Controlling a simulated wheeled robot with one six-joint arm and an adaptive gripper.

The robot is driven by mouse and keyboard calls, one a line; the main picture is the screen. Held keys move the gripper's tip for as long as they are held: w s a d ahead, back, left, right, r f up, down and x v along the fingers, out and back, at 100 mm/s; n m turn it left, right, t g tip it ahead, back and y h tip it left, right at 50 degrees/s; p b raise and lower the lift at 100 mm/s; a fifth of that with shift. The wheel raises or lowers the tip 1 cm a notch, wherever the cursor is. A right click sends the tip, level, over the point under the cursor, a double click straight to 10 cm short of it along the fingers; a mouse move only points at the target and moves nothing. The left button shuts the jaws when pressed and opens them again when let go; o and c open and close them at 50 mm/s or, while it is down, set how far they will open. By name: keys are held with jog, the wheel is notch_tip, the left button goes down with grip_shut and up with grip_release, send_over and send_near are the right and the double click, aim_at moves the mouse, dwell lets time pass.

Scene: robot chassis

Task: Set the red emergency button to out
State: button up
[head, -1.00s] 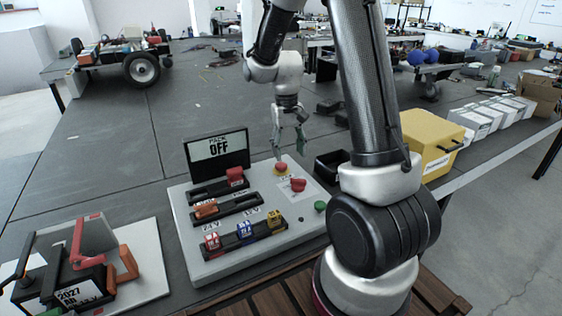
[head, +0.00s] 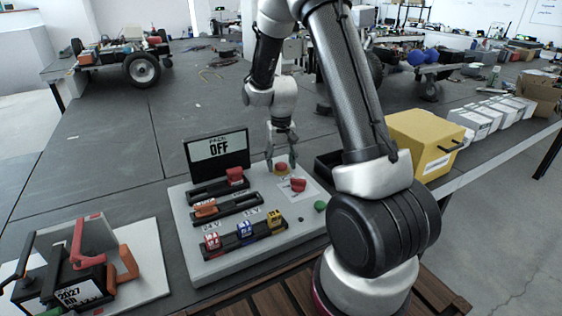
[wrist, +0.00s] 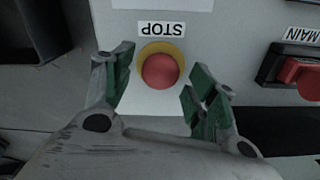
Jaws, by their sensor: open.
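The red emergency button (head: 281,168) sits on a yellow ring at the back right of the grey control panel (head: 187,221). In the wrist view the red button (wrist: 160,71) lies under a label reading STOP, upside down. My gripper (head: 282,163) is above the button, pointing down. In the wrist view its green-padded fingers (wrist: 160,88) are open, one on each side of the button, with gaps between pads and button. Nothing is held. Whether the button is pressed in or out I cannot tell. The panel's display (head: 218,150) reads PACK OFF.
A red knob (head: 298,185) sits just in front of the button, and a green button (head: 320,206) to its right. A red MAIN switch (wrist: 304,79) shows at right in the wrist view. A yellow box (head: 420,145) and black tray (head: 328,165) stand right of the panel.

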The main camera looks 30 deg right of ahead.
aim_at(281, 164)
grip_shut()
jog(key=shift+r, duration=0.85)
grip_release()
notch_tip(281, 164, up, 12)
dwell(0.4)
